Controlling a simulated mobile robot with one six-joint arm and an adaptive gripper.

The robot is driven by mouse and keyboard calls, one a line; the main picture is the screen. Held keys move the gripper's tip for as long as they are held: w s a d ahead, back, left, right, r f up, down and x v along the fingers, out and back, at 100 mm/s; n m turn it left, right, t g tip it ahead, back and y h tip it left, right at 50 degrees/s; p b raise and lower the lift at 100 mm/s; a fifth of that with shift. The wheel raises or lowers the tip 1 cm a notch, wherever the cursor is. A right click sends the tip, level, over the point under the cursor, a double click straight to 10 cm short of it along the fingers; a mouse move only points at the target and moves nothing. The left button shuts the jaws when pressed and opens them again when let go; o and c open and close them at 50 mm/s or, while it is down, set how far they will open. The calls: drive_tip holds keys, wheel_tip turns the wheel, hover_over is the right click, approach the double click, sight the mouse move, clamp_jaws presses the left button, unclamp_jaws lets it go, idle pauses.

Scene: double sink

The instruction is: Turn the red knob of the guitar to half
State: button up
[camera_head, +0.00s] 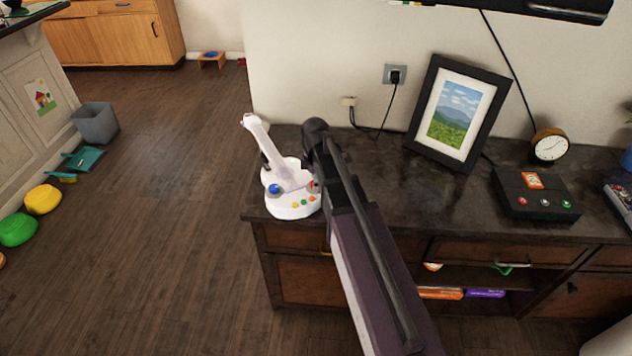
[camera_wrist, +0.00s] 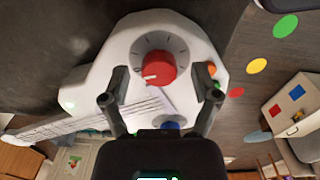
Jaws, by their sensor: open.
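The white toy guitar (camera_head: 290,203) stands on the left end of the dark counter, its neck pointing up and left. In the wrist view the guitar body (camera_wrist: 110,50) fills the middle. The red knob (camera_wrist: 160,68) sits inside a ring of dial marks, with a white pointer mark on its lower left side. In the head view the knob (camera_head: 314,186) is mostly hidden behind my arm. My gripper (camera_wrist: 160,88) is open, its two fingertips on either side of the knob's lower part. I cannot tell whether they touch it. A blue knob (camera_head: 274,189) sits on the guitar's left side.
A framed picture (camera_head: 459,112), a round clock (camera_head: 549,146) and a black box with buttons (camera_head: 537,193) stand on the counter to the right. A wall socket (camera_head: 395,75) is behind.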

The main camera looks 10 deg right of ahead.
clamp_jaws()
drive_tip(key=shift+m, duration=0.4)
drive_tip(key=m, duration=1)
drive_tip(key=shift+s+m, duration=0.1)
drive_tip(key=shift+m, duration=0.2)
drive_tip(key=m, duration=1.2)
drive_tip(key=shift+m, duration=0.3)
